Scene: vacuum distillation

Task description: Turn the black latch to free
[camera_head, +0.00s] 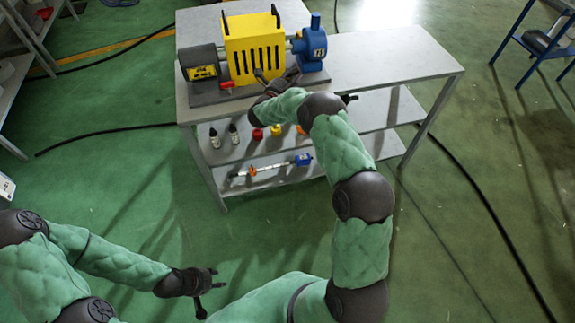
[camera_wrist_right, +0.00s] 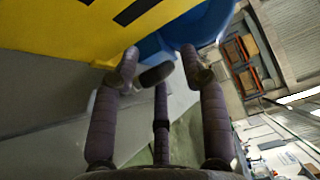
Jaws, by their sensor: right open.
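The pump unit stands on the grey table, with a yellow slotted guard (camera_head: 254,45) between a dark motor (camera_head: 199,62) and a blue pump body (camera_head: 310,44). My right gripper (camera_head: 277,77) is at the front of the unit, near the guard's lower right. In the right wrist view my right gripper (camera_wrist_right: 158,62) is open, its fingers spread before the yellow guard (camera_wrist_right: 60,30) and blue body (camera_wrist_right: 200,22). My left gripper (camera_head: 207,280) is open and empty over the floor, away from the table.
A red handle (camera_head: 227,85) sits at the unit's front left. The grey table (camera_head: 385,57) is bare on the right. Its lower shelves hold small bottles (camera_head: 214,138), coloured caps and a rod-like part (camera_head: 272,168). A blue-framed stand (camera_head: 540,42) is far right.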

